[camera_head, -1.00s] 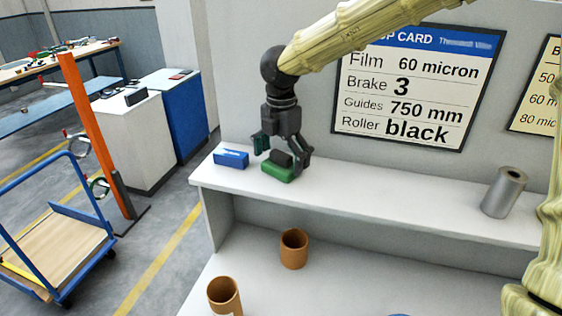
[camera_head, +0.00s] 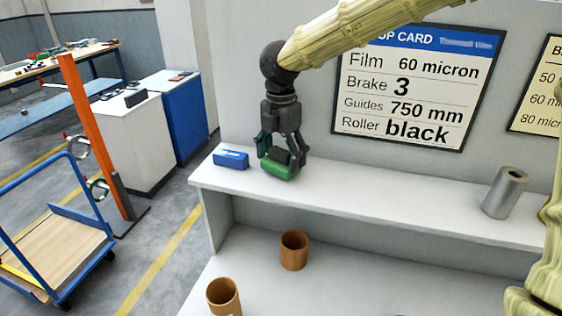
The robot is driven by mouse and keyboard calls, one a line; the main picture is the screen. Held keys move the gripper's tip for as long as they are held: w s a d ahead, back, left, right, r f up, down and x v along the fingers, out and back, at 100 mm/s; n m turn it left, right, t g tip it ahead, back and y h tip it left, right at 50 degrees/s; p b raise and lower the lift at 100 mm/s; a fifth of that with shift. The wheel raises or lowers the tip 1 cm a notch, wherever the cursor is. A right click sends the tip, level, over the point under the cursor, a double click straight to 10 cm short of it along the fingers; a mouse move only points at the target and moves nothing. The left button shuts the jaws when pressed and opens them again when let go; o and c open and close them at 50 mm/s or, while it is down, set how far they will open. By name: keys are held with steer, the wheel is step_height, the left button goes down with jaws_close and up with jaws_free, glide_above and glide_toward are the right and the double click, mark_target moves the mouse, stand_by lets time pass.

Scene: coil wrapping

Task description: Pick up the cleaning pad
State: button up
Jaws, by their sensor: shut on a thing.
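The cleaning pad is a green block with a dark grip on top (camera_head: 279,172), on the white shelf (camera_head: 400,205) near its left end. My gripper (camera_head: 281,158) points down over it and is shut on its dark upper part. The fingers hide part of the grip. I cannot tell whether the pad's underside touches the shelf. A blue block (camera_head: 231,159) lies just left of the pad, apart from it.
A grey roll (camera_head: 504,193) stands at the shelf's right. Two brown cardboard tubes (camera_head: 293,250) (camera_head: 224,296) stand on the lower surface. A setup card (camera_head: 405,85) hangs on the wall behind. The middle of the shelf is clear.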

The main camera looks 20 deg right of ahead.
steer(key=shift+r, duration=0.35)
steer(key=shift+s+r+b, duration=0.25)
steer(key=shift+r+b, duration=0.5)
steer(key=shift+r, duration=0.05)
steer(key=s+a+r+b, duration=0.1)
steer(key=s+a+b, duration=0.1)
steer(key=s, duration=0.5)
steer(key=s+a+b, duration=0.2)
steer(key=s+b, duration=0.1)
steer(key=s, duration=0.5)
steer(key=shift+a+r, duration=0.2)
steer(key=shift+r, duration=0.15)
